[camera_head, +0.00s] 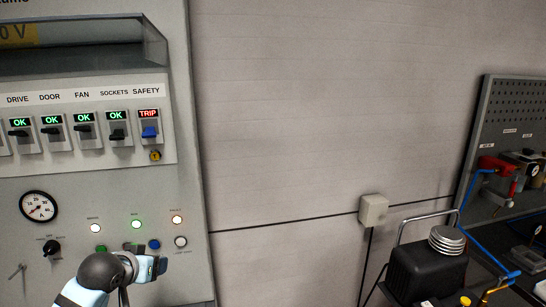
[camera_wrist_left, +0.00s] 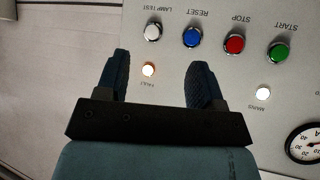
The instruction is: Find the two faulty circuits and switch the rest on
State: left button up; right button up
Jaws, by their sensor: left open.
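A row of circuit switches is on the grey panel (camera_head: 110,195). DRIVE (camera_head: 19,132), DOOR (camera_head: 52,132), FAN (camera_head: 85,129) and SOCKETS (camera_head: 117,133) show green OK. SAFETY (camera_head: 149,131) shows red TRIP, with a blue lever and a yellow padlock (camera_head: 155,155) below it. My left gripper (camera_head: 153,267) is open and empty before the lower panel, partly hiding the button row. In the left wrist view its open fingers (camera_wrist_left: 158,70) lie below the blue RESET button (camera_wrist_left: 191,37) and the white LAMP TEST button (camera_wrist_left: 153,31), around the lit FAULT lamp (camera_wrist_left: 148,69). Contact cannot be told.
Red STOP (camera_wrist_left: 234,44) and green START (camera_wrist_left: 279,50) buttons sit beside RESET. A dial gauge (camera_head: 39,206) and a black knob (camera_head: 51,248) are at left. Bare wall (camera_head: 330,110) lies right of the panel. A black compressor-like unit (camera_head: 428,270) and a pegboard (camera_head: 515,115) stand farther right.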

pick_arm(q)
jog(key=s+d+f, duration=0.3)
jog(key=s+f, duration=0.2)
jog(key=f, duration=0.6)
jog(key=s+d+f, duration=0.3)
jog(key=s+f, duration=0.6)
jog(key=s, duration=0.4)
jog(key=s+d+f+m+h, duration=0.1)
jog(key=s+d+f, duration=0.2)
jog(key=s+f, duration=0.6)
jog(key=s, duration=0.4)
jog(key=shift+s+f, duration=0.2)
jog(key=shift+f, duration=0.2)
jog(key=shift+d, duration=0.1)
